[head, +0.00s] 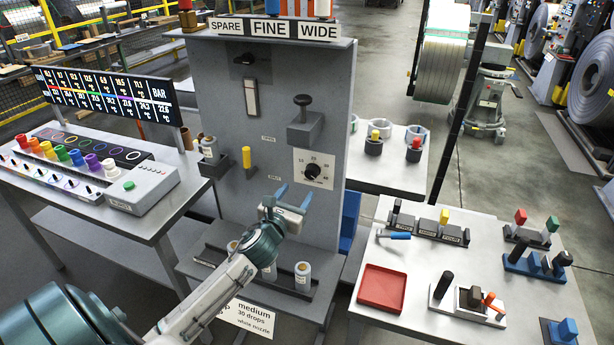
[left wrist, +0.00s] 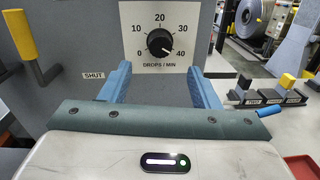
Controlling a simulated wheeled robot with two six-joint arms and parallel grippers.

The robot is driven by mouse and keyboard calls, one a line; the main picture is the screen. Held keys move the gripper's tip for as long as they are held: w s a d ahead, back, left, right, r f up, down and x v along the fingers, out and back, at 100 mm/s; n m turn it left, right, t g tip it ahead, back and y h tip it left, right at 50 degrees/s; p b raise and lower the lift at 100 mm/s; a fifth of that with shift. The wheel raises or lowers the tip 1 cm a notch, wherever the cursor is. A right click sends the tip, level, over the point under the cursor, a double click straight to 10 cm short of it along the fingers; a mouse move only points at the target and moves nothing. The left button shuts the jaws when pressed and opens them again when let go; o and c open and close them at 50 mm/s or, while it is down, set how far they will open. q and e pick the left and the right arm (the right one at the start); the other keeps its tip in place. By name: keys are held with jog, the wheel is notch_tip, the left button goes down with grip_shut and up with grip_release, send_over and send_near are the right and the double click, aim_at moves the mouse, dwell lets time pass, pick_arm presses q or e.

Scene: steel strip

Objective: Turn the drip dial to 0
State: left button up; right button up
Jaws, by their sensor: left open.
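In the left wrist view the dial (left wrist: 160,42) shows a white pointer line towards the lower right, near 40. The scale there reads 0, 10, 20, 30, 40 with "DROPS / MIN" below. My left gripper (head: 294,195) is open and empty, in front of the panel and just below the dial. In the left wrist view its blue fingers (left wrist: 159,72) stand apart, below and either side of the dial, not touching it. My right gripper is not in view.
A yellow handle (head: 246,157) on the panel is left of the dial, near a "SHUT" label. A black-knobbed block (head: 304,122) juts out just above the dial. White cylinders (head: 302,276) stand on the low shelf. A right-hand table holds a red tray (head: 382,289).

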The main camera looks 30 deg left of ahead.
aim_at(310, 175)
pick_arm(q)
jog(key=w, duration=0.2)
jog(key=w+a+p, duration=0.1)
jog(key=w, duration=0.2)
jog(key=w+p, duration=0.1)
jog(key=w, duration=0.2)
jog(key=shift+w+a, duration=0.1)
jog(key=shift+a, duration=0.2)
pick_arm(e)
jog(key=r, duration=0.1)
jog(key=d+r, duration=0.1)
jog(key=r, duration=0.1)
pick_arm(q)
jog(key=c, duration=1)
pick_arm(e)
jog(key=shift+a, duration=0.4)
